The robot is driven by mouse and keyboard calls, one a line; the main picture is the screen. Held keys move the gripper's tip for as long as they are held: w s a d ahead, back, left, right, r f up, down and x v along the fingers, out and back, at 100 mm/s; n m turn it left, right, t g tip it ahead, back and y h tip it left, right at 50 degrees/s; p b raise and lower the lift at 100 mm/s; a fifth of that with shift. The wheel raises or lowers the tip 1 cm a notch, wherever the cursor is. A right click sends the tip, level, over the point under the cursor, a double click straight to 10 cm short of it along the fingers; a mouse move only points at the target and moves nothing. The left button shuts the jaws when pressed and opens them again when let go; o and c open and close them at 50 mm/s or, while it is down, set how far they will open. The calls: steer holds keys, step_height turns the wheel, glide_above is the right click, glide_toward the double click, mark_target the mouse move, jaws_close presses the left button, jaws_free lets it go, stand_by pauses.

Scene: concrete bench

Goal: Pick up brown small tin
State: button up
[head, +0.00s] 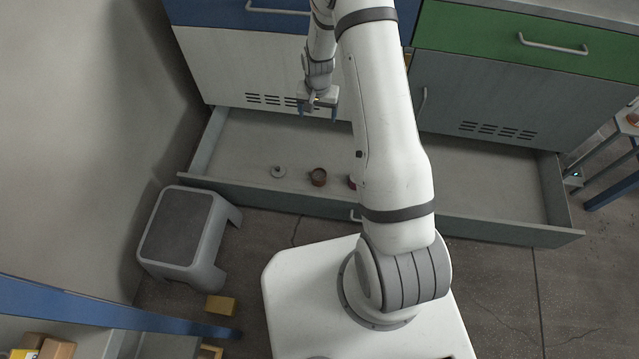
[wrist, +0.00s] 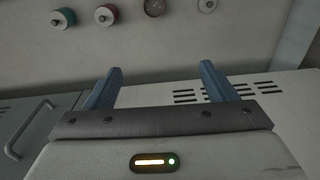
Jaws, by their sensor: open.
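A small round brown tin (head: 318,177) stands in the open bottom drawer in the head view, with a dark round top. In the wrist view the tin (wrist: 154,7) is at the top edge, partly cut off. My gripper (head: 318,111) is above the back of the drawer, in front of the white cabinet panel and apart from the tin. In the wrist view its two blue fingers (wrist: 161,68) are spread, with nothing between them.
In the drawer (head: 480,195), a grey round item (head: 278,172) lies left of the tin and a red item (head: 352,182) right of it, partly behind my arm. The wrist view also shows a teal item (wrist: 63,18). A grey step stool (head: 185,228) stands in front.

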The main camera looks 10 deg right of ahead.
steer(key=m+b, duration=0.2)
steer(key=b, duration=0.5)
glide_above(319, 177)
steer(key=shift+g, duration=0.3)
step_height(319, 177, down, 29)
steer(key=shift+w+f, duration=0.15)
step_height(319, 177, down, 6)
steer(key=b, duration=0.2)
steer(key=shift+b, duration=0.3)
steer(key=c, duration=1.2)
steer(key=shift+o, duration=0.2)
